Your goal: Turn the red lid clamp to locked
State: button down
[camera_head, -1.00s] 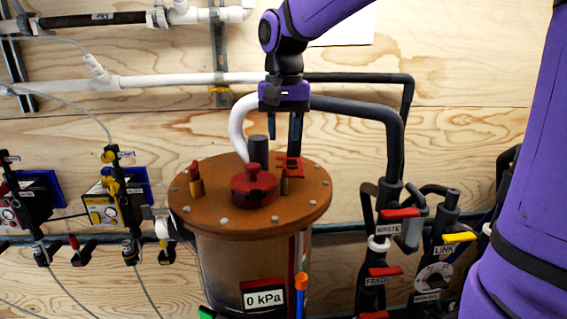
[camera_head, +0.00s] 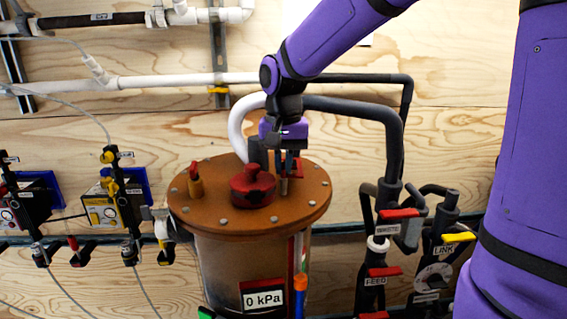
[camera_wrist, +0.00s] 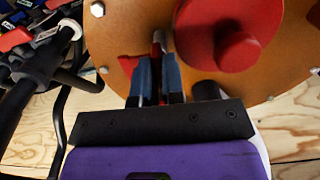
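The brown round lid (camera_head: 222,217) of the tank carries a red central knob (camera_head: 252,186) and two small brass posts with red levers, one on the left (camera_head: 195,182) and one on the right (camera_head: 284,185). I cannot tell for certain which of these is the lid clamp. My gripper (camera_head: 289,172) points down at the right post. In the wrist view its two blue fingers (camera_wrist: 158,62) stand slightly apart on either side of a narrow red lever (camera_wrist: 157,42). Whether they touch it is unclear. The central knob also shows there (camera_wrist: 232,40).
A red piece (camera_wrist: 127,65) lies beside the fingers on the lid. A dark upright stub and a white hose (camera_head: 238,130) stand close behind the knob. Red-handled valves (camera_head: 398,214) are to the right. A 0 kPa display (camera_head: 263,299) is on the tank front.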

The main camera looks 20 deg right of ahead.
jog(key=shift+n, duration=0.4)
jog(key=n, duration=0.4)
jog(key=shift+n, duration=0.3)
jog(key=n, duration=0.9)
jog(key=shift+n, duration=2.7)
jog(key=c, duration=1.2)
grip_release()
jog(key=shift+r, duration=0.1)
